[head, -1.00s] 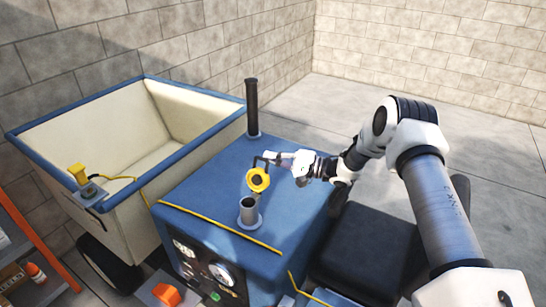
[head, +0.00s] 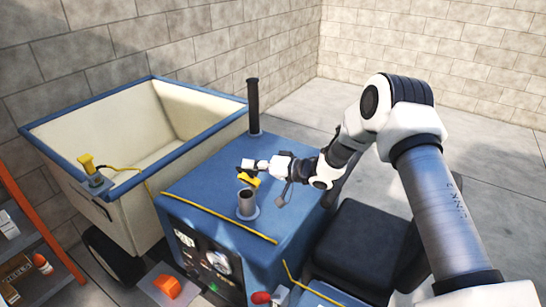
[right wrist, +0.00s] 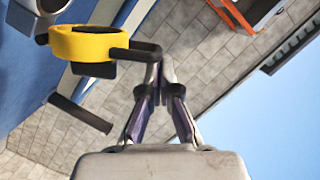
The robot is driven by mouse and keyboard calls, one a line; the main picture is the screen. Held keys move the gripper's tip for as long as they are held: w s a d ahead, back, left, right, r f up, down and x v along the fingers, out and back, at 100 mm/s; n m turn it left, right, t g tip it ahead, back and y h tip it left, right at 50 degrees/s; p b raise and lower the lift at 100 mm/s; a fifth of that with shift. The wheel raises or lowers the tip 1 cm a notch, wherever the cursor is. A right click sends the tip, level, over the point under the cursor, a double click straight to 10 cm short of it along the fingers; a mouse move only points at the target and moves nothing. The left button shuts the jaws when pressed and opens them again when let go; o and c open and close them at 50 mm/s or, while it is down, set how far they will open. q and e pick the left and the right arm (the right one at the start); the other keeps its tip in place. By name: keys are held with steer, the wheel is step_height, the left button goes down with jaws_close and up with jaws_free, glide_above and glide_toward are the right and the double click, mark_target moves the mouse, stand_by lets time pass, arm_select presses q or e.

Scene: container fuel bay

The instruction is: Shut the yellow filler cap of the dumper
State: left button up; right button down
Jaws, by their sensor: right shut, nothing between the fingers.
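The yellow filler cap (head: 249,180) is on the blue dumper's bonnet (head: 205,187), just behind and above the grey filler neck (head: 246,203). It is tilted towards the neck and apart from its mouth, which shows open. In the right wrist view the cap (right wrist: 88,43) shows as a thick yellow ring with a dark underside and a dark arm (right wrist: 136,52) to its right. My right gripper (head: 250,165) is just behind the cap; its fingertips (right wrist: 157,72) are shut and empty, close to the dark arm. Whether they touch it is unclear. My left gripper is out of view.
A dark upright exhaust pipe (head: 254,105) stands at the bonnet's back. The cream skip (head: 130,205) is on the left, with another yellow fitting (head: 86,163) on its rim. A black seat (head: 360,240) is at the right. An orange shelf (head: 40,235) stands at far left.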

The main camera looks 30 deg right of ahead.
steer(key=s+a+f+n+h+b, duration=0.2)
steer(key=a+f+n+b, duration=0.4)
steer(key=b, duration=0.4)
steer(key=shift+s+a+f+n+t+h, duration=0.3)
steer(key=shift+s+f+n, duration=0.45)
steer(key=shift+f, duration=0.65)
steer(key=shift+s, duration=0.15)
